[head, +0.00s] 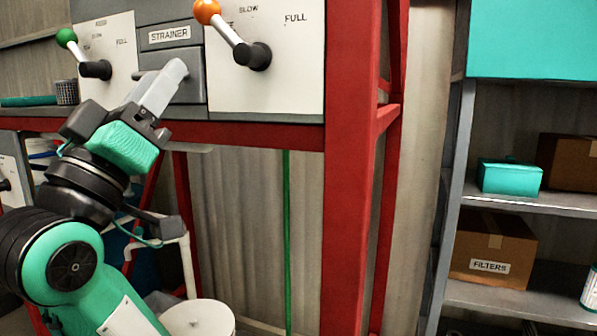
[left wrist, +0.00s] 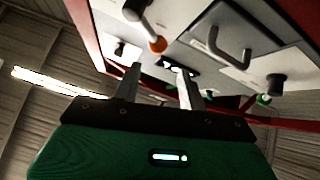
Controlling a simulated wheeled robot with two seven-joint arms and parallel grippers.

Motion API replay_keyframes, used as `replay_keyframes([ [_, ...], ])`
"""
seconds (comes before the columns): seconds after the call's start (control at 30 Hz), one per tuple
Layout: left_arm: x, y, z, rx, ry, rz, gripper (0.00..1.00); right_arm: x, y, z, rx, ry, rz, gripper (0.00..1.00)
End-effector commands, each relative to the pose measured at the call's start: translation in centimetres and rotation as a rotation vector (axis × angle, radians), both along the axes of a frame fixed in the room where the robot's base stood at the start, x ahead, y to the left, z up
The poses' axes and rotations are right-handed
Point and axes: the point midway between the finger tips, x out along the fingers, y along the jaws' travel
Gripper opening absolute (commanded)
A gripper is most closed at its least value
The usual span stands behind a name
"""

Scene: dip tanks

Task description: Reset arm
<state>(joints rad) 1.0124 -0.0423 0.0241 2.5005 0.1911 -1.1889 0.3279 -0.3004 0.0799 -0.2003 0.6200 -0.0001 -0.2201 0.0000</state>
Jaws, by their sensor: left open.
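My left gripper (head: 165,85) is in front of the grey STRAINER drawer (head: 188,90) on the red-framed panel. In the left wrist view its two fingers (left wrist: 158,85) are apart, with nothing between them. The drawer's bar handle (left wrist: 230,45) shows beyond the fingers, apart from them in that view; in the head view the gripper partly covers it. A lever with an orange ball (head: 207,11) stands right of the drawer. A lever with a green ball (head: 66,38) stands left of it. My right gripper is in neither view.
The red frame post (head: 350,180) stands right of my left arm. Grey shelves (head: 530,203) at the right hold a teal box (head: 510,178) and a FILTERS carton (head: 493,248). A white round container (head: 198,318) stands below the panel.

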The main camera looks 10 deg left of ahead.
Motion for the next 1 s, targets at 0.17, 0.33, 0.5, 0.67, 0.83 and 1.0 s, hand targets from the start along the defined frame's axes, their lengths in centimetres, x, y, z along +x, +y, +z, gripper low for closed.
replay_keyframes([
  [0.17, 3.3, -0.1, -4.7, 0.032, 0.132, 0.029, 0.42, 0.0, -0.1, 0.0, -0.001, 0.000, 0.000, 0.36],
  [0.33, 7.3, -0.1, -12.7, 0.089, 0.342, 0.070, 0.42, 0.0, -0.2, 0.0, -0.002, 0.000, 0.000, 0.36],
  [0.5, 9.7, -0.2, -21.6, 0.156, 0.555, 0.100, 0.42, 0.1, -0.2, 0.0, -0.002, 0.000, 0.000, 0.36],
  [0.67, 10.4, -0.1, -30.1, 0.224, 0.751, 0.119, 0.42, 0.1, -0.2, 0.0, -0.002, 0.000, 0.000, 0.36],
  [0.83, 9.3, -0.1, -39.1, 0.304, 0.958, 0.129, 0.42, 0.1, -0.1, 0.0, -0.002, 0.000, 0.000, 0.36],
  [1.0, 6.6, 0.1, -47.8, 0.389, 1.165, 0.124, 0.42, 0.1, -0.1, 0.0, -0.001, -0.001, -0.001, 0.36],
])
